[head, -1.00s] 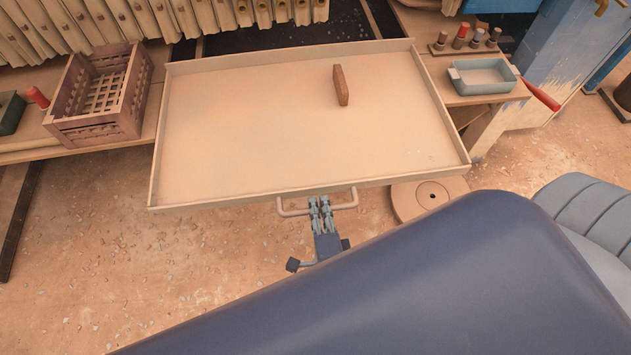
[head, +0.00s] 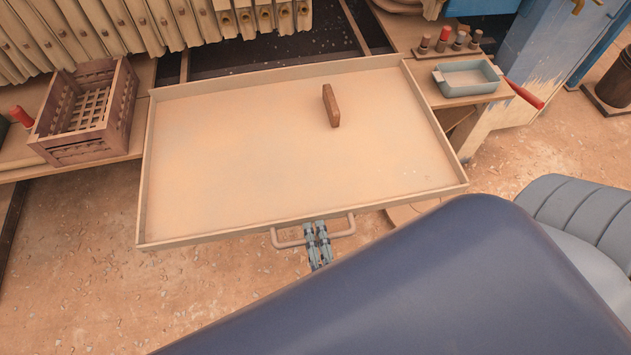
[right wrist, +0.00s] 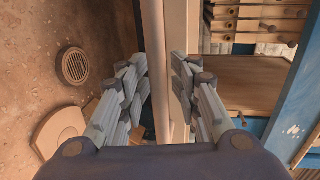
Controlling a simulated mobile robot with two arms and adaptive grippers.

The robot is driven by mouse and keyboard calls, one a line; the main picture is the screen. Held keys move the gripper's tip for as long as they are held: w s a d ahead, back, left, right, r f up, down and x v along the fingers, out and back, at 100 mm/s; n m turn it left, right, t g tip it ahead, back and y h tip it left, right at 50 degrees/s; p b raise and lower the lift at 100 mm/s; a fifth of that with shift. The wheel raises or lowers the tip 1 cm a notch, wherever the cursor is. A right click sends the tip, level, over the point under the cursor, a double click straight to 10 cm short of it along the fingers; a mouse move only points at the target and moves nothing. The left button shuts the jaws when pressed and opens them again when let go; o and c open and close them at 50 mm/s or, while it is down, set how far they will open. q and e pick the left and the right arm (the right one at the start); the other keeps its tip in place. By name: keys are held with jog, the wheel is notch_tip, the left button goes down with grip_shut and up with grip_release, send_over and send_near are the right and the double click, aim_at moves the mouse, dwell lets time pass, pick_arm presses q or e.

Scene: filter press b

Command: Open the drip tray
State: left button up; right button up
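The drip tray (head: 290,165) is a wide, shallow, beige pan with low walls, pulled out in front of the press in the head view. Its bar handle (head: 343,233) sits at the middle of the front wall. My right gripper (head: 317,236) is at this handle, its fingers closed around the bar. In the right wrist view the handle bar (right wrist: 156,50) runs upright between the two fingers, beside the pale tray wall (right wrist: 182,25). My left gripper is not in view.
A wooden crate (head: 92,115) is at left, a blue-grey dish (head: 467,80) on the right shelf. A floor drain (right wrist: 73,66) shows in the wrist view. My own blue arm hides the lower right.

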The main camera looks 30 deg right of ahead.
jog(key=shift+s, duration=0.1)
jog(key=v, duration=0.7)
jog(key=shift+s, duration=0.15)
jog(key=shift+a, duration=0.1)
dwell(0.4)
